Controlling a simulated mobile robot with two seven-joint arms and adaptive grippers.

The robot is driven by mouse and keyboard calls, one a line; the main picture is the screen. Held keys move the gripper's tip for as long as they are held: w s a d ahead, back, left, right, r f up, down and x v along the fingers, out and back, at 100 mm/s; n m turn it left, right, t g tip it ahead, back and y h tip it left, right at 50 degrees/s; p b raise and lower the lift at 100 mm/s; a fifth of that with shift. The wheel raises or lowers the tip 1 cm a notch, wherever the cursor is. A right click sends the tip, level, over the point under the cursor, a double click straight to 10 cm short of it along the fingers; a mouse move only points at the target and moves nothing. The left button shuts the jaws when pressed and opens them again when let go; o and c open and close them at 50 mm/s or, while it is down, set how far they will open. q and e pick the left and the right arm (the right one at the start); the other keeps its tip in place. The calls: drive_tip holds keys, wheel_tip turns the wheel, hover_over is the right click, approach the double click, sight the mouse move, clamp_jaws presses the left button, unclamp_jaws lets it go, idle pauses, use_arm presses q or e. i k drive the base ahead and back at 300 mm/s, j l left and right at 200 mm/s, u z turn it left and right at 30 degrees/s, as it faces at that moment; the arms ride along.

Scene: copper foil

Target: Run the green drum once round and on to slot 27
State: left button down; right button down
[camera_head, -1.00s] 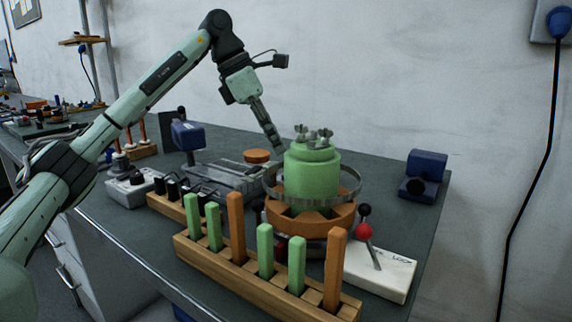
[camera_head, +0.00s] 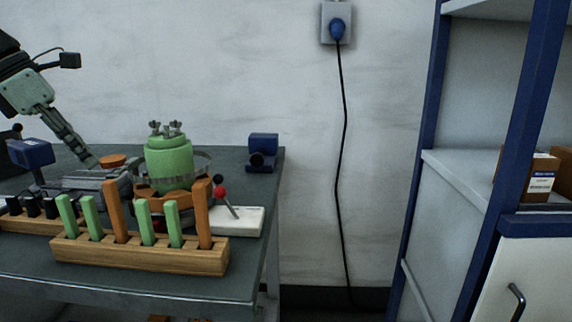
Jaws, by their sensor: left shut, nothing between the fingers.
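The green drum (camera_head: 169,160) stands upright on an orange-brown base on the bench, with wing-nut-like fittings on its top and a metal ring around it. Slot numbers cannot be read on it. My left gripper (camera_head: 92,163) is at the left, shut and empty. Its fingers point down to the right, and it is left of the drum, apart from it. A lever with a red knob (camera_head: 220,193) rises from a white plate (camera_head: 247,221) just right of the drum. My right gripper is not in view.
A wooden rack (camera_head: 140,256) with several green and orange upright bars stands in front of the drum. A dark blue device (camera_head: 263,150) sits at the bench's right end. A shelf unit (camera_head: 421,170) stands at the right, with floor space between.

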sight(173, 173)
drive_tip(key=k, duration=1.05)
